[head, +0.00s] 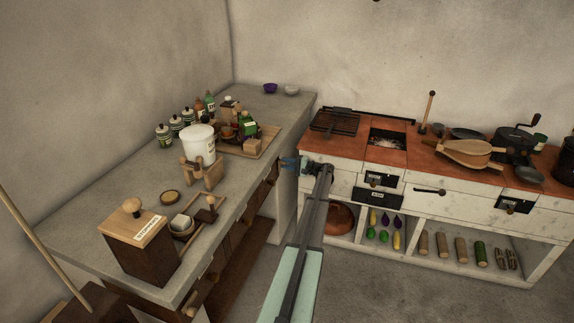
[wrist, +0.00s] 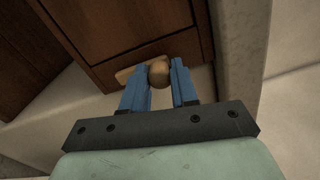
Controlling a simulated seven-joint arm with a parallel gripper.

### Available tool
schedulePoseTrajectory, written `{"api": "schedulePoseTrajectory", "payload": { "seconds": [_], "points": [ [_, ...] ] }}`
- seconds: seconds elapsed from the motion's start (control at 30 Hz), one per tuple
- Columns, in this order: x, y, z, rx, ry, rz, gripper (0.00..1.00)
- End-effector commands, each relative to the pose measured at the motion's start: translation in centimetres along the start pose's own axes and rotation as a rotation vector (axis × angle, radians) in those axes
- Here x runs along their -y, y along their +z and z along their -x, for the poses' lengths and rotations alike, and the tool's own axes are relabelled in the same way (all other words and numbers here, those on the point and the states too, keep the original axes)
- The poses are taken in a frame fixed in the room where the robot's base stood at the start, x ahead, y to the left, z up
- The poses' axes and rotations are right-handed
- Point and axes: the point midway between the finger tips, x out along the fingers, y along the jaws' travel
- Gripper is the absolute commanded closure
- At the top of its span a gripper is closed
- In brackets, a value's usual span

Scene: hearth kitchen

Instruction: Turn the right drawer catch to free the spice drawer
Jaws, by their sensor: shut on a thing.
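A wooden catch with a rounded knob (wrist: 158,74) and a short pale bar reaching left sits at the lower edge of a dark brown drawer front (wrist: 125,20). My gripper (wrist: 161,71) has its two blue fingers on either side of the knob, shut on it. The bar lies slightly tilted, its left end lower. In the head view my gripper (head: 291,163) is at the far end of the left counter's front. My arm and the counter edge hide the catch there. The drawer front looks closed in the wrist view.
The grey counter (head: 110,225) bears a white tub (head: 198,146), a wooden box (head: 135,245), bottles and a tray. The white stove unit (head: 450,205) stands close to the right of my gripper. Open floor (head: 400,290) lies in front.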

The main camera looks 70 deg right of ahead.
Motion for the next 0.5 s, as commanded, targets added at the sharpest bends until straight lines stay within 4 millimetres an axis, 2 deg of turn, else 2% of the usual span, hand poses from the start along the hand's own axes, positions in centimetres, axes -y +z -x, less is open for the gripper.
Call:
{"api": "schedulePoseTrajectory", "payload": {
  "seconds": [0.4, 0.43, 0.5],
  "points": [
    [-0.02, -0.01, 0.08, -0.001, 0.000, 0.008, 1.00],
    [-0.02, -0.01, 0.08, -0.001, 0.000, 0.008, 0.70],
    [-0.01, -0.01, 0.07, -0.001, 0.000, 0.008, 0.63]
  ]
}}
